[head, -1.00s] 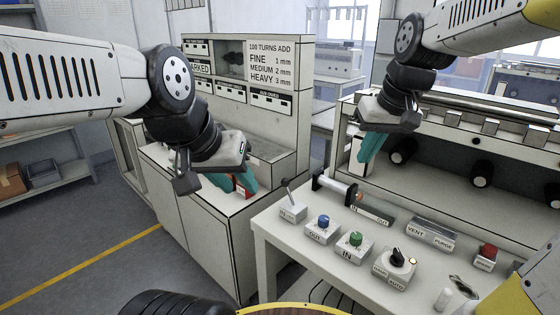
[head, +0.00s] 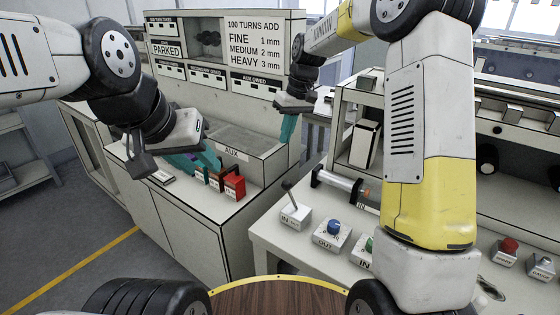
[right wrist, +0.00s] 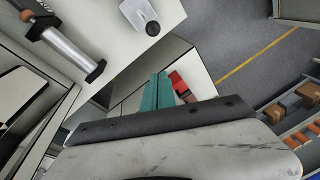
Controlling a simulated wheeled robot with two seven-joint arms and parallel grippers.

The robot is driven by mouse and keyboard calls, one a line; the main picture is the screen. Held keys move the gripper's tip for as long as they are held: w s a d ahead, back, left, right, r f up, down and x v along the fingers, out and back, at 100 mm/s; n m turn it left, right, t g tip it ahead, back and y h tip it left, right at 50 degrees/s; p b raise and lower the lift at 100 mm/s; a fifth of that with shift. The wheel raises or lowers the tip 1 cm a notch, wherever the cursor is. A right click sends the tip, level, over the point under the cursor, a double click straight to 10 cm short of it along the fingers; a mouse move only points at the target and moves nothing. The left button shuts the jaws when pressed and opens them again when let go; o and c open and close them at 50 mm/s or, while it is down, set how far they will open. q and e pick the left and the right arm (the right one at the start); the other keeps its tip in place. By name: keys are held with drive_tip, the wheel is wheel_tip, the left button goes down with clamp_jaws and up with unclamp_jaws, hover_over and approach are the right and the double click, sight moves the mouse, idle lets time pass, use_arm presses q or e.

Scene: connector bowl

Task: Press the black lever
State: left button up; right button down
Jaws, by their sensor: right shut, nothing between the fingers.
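The black lever (head: 288,188) is a dark-knobbed stick rising at a tilt from a small white box (head: 294,214) at the left end of the control table. Its black knob (right wrist: 152,28) shows near the top of the right wrist view. My right gripper (head: 287,138) has teal fingers pointing down, shut and empty, above and behind the lever, apart from it. The shut fingers also show in the right wrist view (right wrist: 158,88). My left gripper (head: 197,163) hangs over the AUX bench at left, its teal fingers seeming spread, far from the lever.
A blue button (head: 334,227) and a metal cylinder (head: 338,182) stand near the lever. A red block (head: 234,187) and other small blocks sit on the AUX bench (head: 215,207). My right arm hides part of the control table. A red button (head: 509,246) is at right.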

hover_over(290, 196)
drive_tip(key=w+a, duration=0.2)
drive_tip(key=w, duration=0.2)
drive_tip(key=shift+d+f+x, duration=0.3)
drive_tip(key=shift+d+x, duration=0.95)
drive_tip(key=shift+x, duration=4.2)
drive_tip(key=shift+s+d, duration=0.1)
drive_tip(key=shift+s, duration=0.15)
drive_tip(key=shift+d, duration=0.1)
